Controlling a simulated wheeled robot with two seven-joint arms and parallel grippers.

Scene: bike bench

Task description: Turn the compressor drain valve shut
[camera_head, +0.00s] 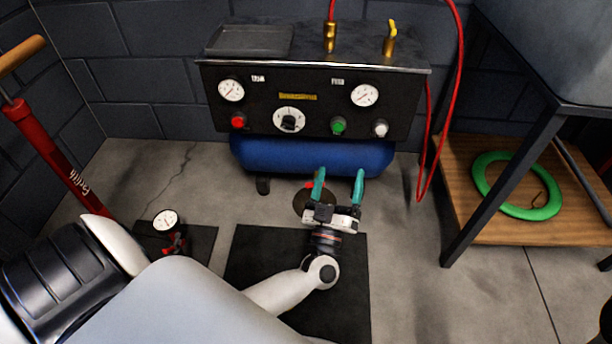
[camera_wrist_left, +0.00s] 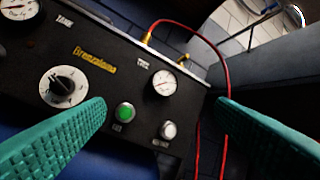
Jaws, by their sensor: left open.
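The compressor has a dark control panel (camera_head: 310,112) above a blue tank (camera_head: 290,155). A small red part (camera_head: 310,185), which may be the drain valve, shows low under the tank by a dark round patch on the floor. My left finger partly covers it, and its setting cannot be told. My left gripper (camera_head: 339,173) is open and empty, with its teal fingers pointing at the tank front. In the left wrist view the open fingers (camera_wrist_left: 161,102) frame the panel with its black knob (camera_wrist_left: 63,86) and green button (camera_wrist_left: 125,112). My right gripper is not in view.
A yellow-handled valve (camera_head: 390,38) stands on the compressor top. A red hose (camera_head: 460,60) hangs at its right side. A red pump (camera_head: 45,150) stands left, near a gauge (camera_head: 166,220). A bench with a wooden shelf (camera_head: 500,232) is at right.

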